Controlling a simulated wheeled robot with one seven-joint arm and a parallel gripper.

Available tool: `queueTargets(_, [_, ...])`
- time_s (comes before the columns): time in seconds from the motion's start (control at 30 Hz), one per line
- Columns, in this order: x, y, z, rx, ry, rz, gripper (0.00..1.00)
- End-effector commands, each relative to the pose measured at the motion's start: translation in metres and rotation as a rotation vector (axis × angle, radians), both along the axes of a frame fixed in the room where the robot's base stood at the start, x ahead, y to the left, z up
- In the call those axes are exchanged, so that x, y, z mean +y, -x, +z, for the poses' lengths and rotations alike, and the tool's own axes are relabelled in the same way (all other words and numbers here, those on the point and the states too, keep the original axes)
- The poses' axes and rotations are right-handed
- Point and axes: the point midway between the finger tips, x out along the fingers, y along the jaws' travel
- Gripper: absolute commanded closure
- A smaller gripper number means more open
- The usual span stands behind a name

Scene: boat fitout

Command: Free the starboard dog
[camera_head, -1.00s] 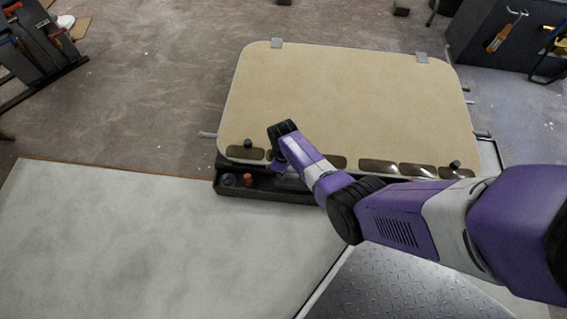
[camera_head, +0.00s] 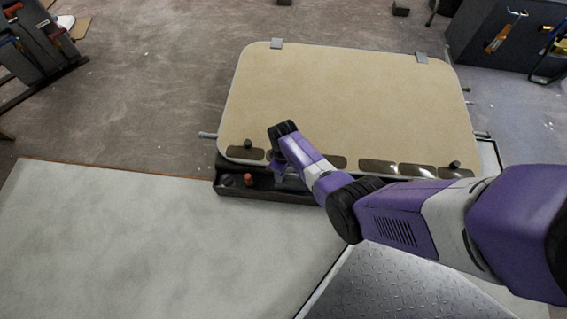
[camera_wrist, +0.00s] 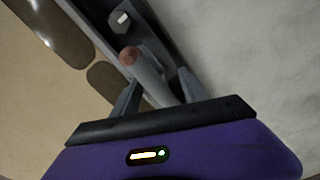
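The tan hatch lid (camera_head: 350,95) lies flat with two grey hinge tabs at its far edge. Two black knobs, a left one (camera_head: 248,143) and a right one (camera_head: 455,164), stand near its front edge; which is the starboard dog is not marked. My gripper (camera_head: 278,172) is low over the dark tray at the lid's front edge. In the wrist view my gripper (camera_wrist: 158,82) has its fingers apart, on either side of a pale rod (camera_wrist: 148,72) with a reddish end. I cannot tell whether they touch it. My arm hides part of the lid's front edge.
The dark tray (camera_head: 222,190) holds a red-topped piece (camera_head: 248,180) and a dark round piece (camera_head: 228,180) left of my gripper. A pale panel (camera_head: 150,240) lies at front left. Tool racks stand at far left (camera_head: 35,45) and far right (camera_head: 475,45).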

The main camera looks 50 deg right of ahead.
Motion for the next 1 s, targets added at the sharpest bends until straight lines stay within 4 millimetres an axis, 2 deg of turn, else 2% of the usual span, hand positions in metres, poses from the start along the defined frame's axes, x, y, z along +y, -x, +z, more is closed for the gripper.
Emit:
queueTargets(0.27, [0.0, -0.001, 0.007, -0.001, 0.002, 0.003, 0.48])
queueTargets(0.5, [0.0, -0.001, 0.047, -0.002, 0.002, 0.002, 0.48])
queueTargets(0.7, [0.0, 0.0, 0.072, -0.001, 0.001, 0.001, 0.48])
queueTargets(1.0, [0.0, 0.0, 0.078, 0.0, 0.0, 0.001, 0.48])
